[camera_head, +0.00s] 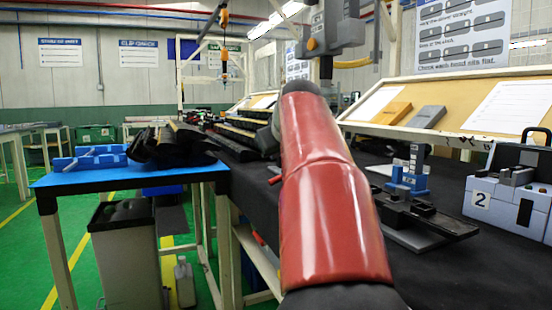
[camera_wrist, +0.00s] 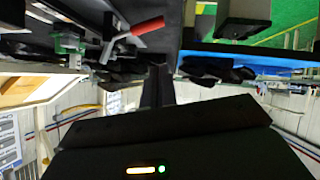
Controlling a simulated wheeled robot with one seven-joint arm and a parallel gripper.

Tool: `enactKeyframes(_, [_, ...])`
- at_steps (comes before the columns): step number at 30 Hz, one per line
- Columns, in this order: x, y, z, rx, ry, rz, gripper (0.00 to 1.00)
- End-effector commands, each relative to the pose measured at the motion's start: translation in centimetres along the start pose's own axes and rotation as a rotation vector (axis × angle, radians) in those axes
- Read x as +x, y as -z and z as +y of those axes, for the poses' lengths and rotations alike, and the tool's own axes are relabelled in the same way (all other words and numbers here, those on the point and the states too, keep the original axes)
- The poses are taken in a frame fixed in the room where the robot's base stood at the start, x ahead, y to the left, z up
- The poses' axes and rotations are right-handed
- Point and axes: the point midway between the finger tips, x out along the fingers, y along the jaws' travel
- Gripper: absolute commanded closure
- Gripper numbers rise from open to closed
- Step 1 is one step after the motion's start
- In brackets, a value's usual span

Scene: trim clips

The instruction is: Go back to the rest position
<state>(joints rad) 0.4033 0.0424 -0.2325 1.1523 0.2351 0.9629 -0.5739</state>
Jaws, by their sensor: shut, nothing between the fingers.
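My gripper (camera_wrist: 158,86) shows in the wrist view as two dark fingers side by side, with no gap that I can see and nothing held. The wrist picture looks upside down, with tables at its top and the walls below. In the head view my red arm reaches forward over the dark workbench (camera_head: 255,200) and hides the gripper. A red-handled clamp (camera_wrist: 146,27) shows beyond the fingers in the wrist view, apart from them.
A blue-topped table (camera_head: 100,180) at left bears a blue fixture (camera_head: 92,158) and long black trim parts (camera_head: 170,143). At right are a blue-and-black fixture (camera_head: 409,180), a grey box marked 2 (camera_head: 508,205) and a sloped board (camera_head: 465,100). The green floor at left has room.

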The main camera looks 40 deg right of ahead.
Motion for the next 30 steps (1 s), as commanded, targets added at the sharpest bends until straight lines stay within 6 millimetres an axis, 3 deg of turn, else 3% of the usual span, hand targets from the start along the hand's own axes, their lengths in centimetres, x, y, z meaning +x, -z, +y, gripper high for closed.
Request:
enactKeyframes(3, [-2.6,0.0,-0.1,0.000,0.000,0.002,1.00])
enactKeyframes(9, [-5.1,-0.1,-0.2,0.001,0.000,0.000,1.00])
enactKeyframes(20, [-5.8,-0.3,-0.6,0.003,0.007,-0.005,1.00])
enactKeyframes(23, [-5.9,-1.5,-2.5,0.018,0.041,-0.021,1.00])
enactKeyframes(26, [-6.1,-4.2,-6.3,0.044,0.109,-0.061,1.00])
enactKeyframes(30, [-6.9,-10.4,-13.6,0.071,0.217,-0.148,1.00])
